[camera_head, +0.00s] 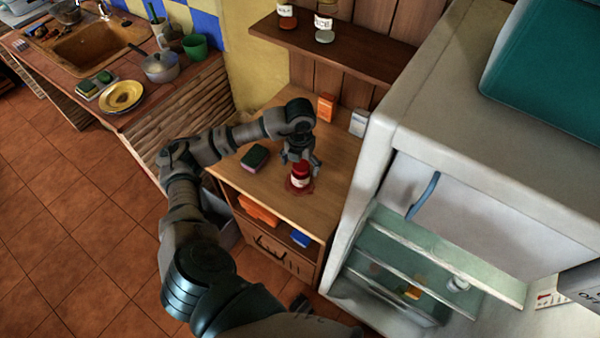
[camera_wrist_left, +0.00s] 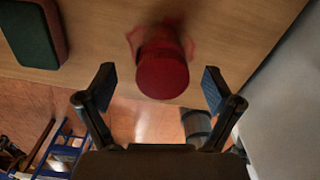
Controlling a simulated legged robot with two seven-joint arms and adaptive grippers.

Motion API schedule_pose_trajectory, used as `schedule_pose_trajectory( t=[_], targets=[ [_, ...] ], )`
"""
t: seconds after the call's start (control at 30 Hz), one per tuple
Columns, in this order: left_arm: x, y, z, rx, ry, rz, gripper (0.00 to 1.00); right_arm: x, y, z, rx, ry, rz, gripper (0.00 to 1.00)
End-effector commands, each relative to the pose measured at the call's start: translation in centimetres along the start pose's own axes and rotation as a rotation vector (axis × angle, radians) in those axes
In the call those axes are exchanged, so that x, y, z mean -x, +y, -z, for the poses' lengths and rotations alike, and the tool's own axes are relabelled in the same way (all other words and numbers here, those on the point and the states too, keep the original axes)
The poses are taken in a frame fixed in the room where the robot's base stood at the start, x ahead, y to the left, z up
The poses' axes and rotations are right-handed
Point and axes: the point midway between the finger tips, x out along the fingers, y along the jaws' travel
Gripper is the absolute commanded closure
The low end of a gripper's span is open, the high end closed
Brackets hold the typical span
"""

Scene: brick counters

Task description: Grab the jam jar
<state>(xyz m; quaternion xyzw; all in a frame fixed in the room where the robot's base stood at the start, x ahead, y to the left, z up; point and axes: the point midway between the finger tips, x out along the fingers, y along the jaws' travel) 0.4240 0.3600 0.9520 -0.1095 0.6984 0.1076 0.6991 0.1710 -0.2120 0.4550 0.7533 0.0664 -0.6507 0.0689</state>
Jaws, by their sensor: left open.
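The jam jar (camera_head: 300,177) is a small jar with red contents and a pale label. It stands upright on the wooden cabinet top, on a red smear (camera_head: 292,187). My left gripper (camera_head: 302,163) is above the jar with its fingers apart. In the left wrist view the jar's red lid (camera_wrist_left: 163,74) shows from above, ahead of and between the two open fingertips (camera_wrist_left: 157,84). Nothing is held. My right gripper does not show in either view.
A green and dark sponge (camera_head: 254,157) lies left of the jar on the wooden cabinet top (camera_head: 262,187). An orange box (camera_head: 325,106) and a white box (camera_head: 359,122) stand behind. The open fridge (camera_head: 390,150) stands close on the right. A wall shelf (camera_head: 330,43) holds jars.

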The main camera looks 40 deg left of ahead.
Motion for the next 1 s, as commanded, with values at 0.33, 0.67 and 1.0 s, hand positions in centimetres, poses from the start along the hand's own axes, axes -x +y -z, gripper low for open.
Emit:
schedule_pose_trajectory(
  t=[0.33, 0.67, 1.0],
  targets=[
    [-4.0, 0.2, -0.2, 0.000, 0.002, 0.002, 0.09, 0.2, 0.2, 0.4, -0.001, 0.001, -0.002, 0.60],
    [-3.9, 0.2, -0.3, 0.000, 0.002, 0.002, 0.49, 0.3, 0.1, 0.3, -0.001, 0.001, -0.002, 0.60],
    [-3.8, 0.1, -0.2, 0.000, 0.001, 0.001, 0.91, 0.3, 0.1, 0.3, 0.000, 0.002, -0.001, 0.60]
  ],
)
